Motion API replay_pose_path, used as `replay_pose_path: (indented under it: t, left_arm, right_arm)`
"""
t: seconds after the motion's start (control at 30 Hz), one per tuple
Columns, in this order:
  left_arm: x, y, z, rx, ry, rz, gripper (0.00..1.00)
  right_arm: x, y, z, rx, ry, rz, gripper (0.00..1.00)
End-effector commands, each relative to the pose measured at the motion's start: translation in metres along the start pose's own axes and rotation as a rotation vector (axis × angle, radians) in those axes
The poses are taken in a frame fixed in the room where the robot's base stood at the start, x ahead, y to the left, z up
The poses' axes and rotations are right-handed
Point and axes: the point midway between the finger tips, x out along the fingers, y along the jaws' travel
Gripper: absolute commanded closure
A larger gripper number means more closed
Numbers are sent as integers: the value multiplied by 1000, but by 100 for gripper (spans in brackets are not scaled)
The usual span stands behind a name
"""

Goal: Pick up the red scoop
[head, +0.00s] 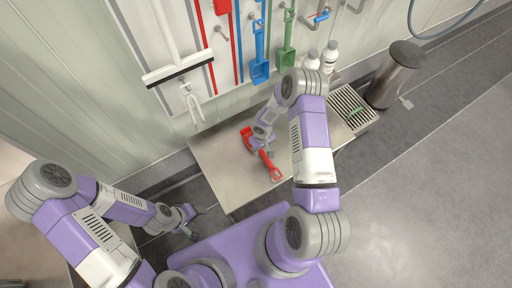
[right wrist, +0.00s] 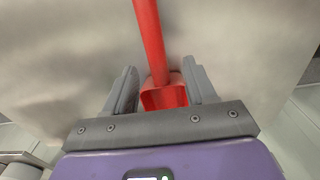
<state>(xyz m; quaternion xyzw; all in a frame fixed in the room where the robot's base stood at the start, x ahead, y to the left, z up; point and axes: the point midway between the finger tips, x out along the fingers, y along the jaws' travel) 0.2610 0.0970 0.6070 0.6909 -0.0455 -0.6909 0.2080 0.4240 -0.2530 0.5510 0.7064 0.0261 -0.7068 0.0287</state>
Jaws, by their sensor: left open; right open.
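The red scoop (head: 272,170) lies on a metal table (head: 222,173), its far part partly hidden behind my right gripper (head: 262,143). In the right wrist view the scoop's red shaft (right wrist: 150,40) runs from the top edge down to a wider hollow red end. My right gripper (right wrist: 160,88) is open, with one finger on either side of that wider end and visible gaps between. My left gripper (head: 191,222) is open and empty, low and to the left of the table.
Tools hang on the wall behind: a squeegee (head: 178,70), another red tool (head: 222,6), a blue scoop (head: 259,70) and a green scoop (head: 286,58). The right floor is clear.

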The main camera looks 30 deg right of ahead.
Motion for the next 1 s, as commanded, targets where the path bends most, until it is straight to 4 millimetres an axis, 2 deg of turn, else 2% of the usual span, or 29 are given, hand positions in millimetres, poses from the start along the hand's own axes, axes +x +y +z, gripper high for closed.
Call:
replay_pose_path:
  t: [0.17, 0.4, 0.67, 1.0]
  left_arm:
    - [7, -3, 0, 0, 0, 0, 39]
    - [21, -8, -1, 0, 0, 0, 39]
    - [20, -8, -1, 0, 0, 0, 39]
    - [20, -8, -1, 0, 0, 0, 39]
  right_arm:
    - [18, 2, -2, 1, 0, -3, 44]
    - [53, 4, -4, 0, -1, -4, 44]
    - [55, 4, -5, -1, 1, -4, 44]
    - [55, 4, -5, -1, 1, -4, 96]
